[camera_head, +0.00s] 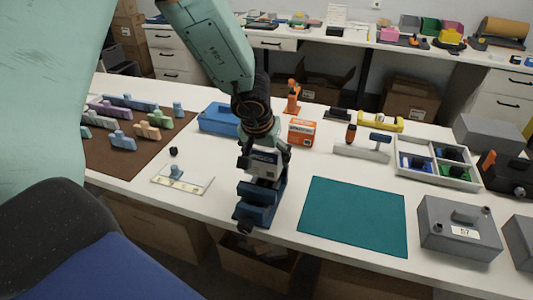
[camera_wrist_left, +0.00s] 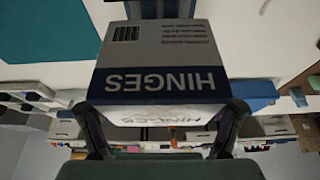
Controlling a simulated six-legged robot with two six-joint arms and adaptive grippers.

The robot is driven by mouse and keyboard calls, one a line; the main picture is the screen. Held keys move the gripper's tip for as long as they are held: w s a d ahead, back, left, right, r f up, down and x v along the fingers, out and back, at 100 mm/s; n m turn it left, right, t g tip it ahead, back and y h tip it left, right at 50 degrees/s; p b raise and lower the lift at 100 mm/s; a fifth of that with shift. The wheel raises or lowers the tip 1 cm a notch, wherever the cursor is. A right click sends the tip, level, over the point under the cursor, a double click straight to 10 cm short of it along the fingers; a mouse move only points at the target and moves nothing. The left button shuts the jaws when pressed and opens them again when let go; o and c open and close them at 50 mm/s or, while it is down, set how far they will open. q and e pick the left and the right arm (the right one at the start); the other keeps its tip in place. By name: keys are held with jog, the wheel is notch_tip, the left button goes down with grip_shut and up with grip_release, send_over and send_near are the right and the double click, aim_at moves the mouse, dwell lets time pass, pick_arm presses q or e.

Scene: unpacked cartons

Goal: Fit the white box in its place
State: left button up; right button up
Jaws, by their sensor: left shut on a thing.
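My left gripper (camera_head: 265,158) is shut on the white box (camera_head: 264,164) near the middle of the table. In the left wrist view, the white box (camera_wrist_left: 158,42) has a dark blue band reading HINGES, upside down, and a barcode. The fingers are on either side of it. Directly below and in front of the box in the head view is a dark blue stepped block (camera_head: 260,203) at the table's front edge. I cannot tell whether the box touches it. My right gripper is not in view.
A teal mat (camera_head: 354,216) lies to the right, with a grey box (camera_head: 459,228) beyond it. An orange box (camera_head: 302,132) and a blue box (camera_head: 216,120) stand behind. A brown mat (camera_head: 142,150) with several coloured blocks and a shallow tray (camera_head: 199,190) are left.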

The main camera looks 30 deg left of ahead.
aim_at(261, 151)
pick_arm(q)
jog(key=shift+f+b, duration=1.8)
jog(key=shift+f, duration=0.8)
jog(key=o, duration=1.2)
jog(key=shift+r, duration=0.1)
jog(key=v, duration=1.2)
jog(key=shift+s, duration=0.15)
